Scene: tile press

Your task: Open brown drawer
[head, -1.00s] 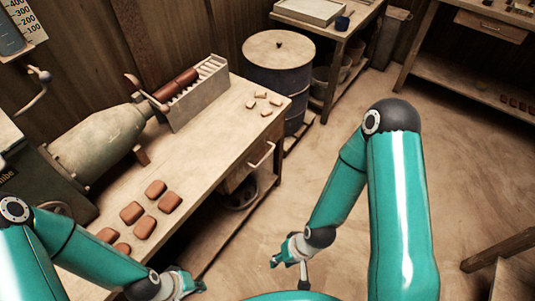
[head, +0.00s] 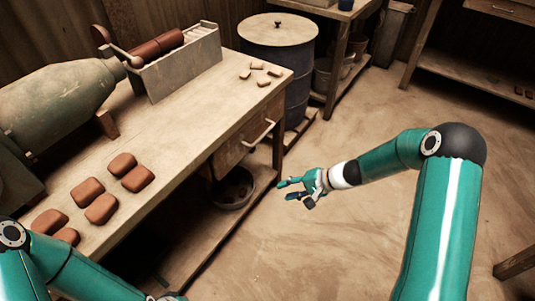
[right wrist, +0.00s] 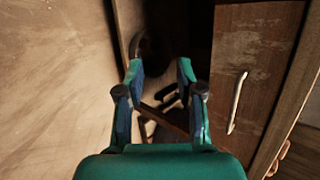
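The brown drawer (head: 232,148) is in the side of the workbench, and its front looks shut. Its pale bar handle (head: 258,134) sticks out from the front. In the right wrist view the drawer front (right wrist: 252,62) is at the right, with the handle (right wrist: 237,103) upright in the picture. My right gripper (head: 284,190) is open and empty, in front of the bench and below and right of the handle in the head view. In its wrist view the spread fingers (right wrist: 160,70) are left of the handle, not touching it. My left gripper's fingers are below the head view's edge.
The workbench top (head: 185,125) holds several clay tiles (head: 102,208), a press and small pale pieces. A bowl (head: 233,188) sits on the lower shelf beneath the drawer. A lidded barrel (head: 280,60) stands behind the bench. The floor (head: 350,235) around my right gripper is clear.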

